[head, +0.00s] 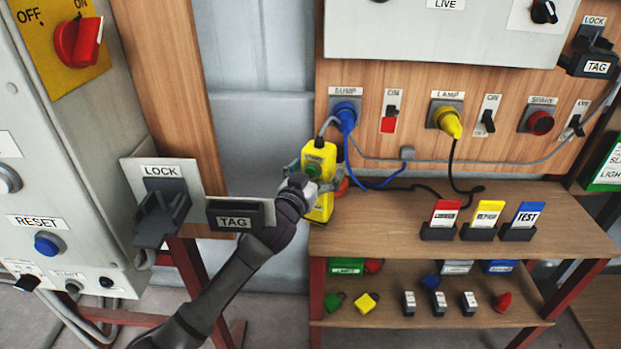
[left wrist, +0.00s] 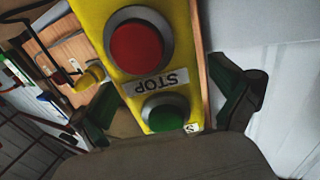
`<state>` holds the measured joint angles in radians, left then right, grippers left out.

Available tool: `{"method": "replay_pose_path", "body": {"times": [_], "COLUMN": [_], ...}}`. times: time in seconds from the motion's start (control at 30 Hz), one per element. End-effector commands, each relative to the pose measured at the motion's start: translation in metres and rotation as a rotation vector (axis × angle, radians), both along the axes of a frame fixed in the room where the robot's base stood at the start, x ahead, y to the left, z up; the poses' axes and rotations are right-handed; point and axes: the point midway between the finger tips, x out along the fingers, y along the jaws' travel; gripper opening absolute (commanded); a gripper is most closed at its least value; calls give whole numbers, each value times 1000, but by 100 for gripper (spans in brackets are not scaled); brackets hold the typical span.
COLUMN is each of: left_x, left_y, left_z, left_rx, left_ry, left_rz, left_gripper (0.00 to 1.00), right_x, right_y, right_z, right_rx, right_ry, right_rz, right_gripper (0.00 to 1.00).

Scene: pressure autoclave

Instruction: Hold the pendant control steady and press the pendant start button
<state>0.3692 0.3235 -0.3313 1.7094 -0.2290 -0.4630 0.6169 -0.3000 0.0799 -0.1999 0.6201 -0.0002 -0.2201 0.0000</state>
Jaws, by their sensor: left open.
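The yellow pendant control (head: 319,151) hangs upright at the left end of the workbench, in front of the wood panel's edge. Its green button (head: 313,170) faces me below a label. In the left wrist view the yellow pendant (left wrist: 110,58) fills the middle, with a red button (left wrist: 136,46), a STOP label and the green start button (left wrist: 165,113). My left gripper (head: 316,178) is open, with one finger on each side of the pendant. In the left wrist view gaps show beside the fingers. The pendant's lower part is partly hidden by my gripper. My right gripper is out of view.
The workbench (head: 390,222) holds red, yellow and blue tags (head: 488,215) in stands. Blue and yellow plugs (head: 446,120) with trailing cables are in the panel behind. A LOCK and TAG bracket (head: 190,200) stands close left of my forearm. The control cabinet (head: 60,170) is farther left.

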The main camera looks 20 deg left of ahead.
Motion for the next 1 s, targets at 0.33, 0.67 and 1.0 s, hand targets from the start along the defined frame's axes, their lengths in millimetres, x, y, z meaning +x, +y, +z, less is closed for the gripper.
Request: {"method": "replay_pose_path", "body": {"times": [0.33,0.67,1.0], "left_x": [9,9,9], "left_y": [-1,-1,-1], "left_z": [0,0,0], "left_rx": [0,0,0], "left_ry": [1,1,1], "left_rz": [0,0,0], "left_gripper": [100,55,18], "right_x": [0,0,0], "right_y": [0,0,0], "right_z": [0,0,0], "right_rx": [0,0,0], "right_ry": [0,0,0], "right_rz": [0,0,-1], "right_gripper": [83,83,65]}}
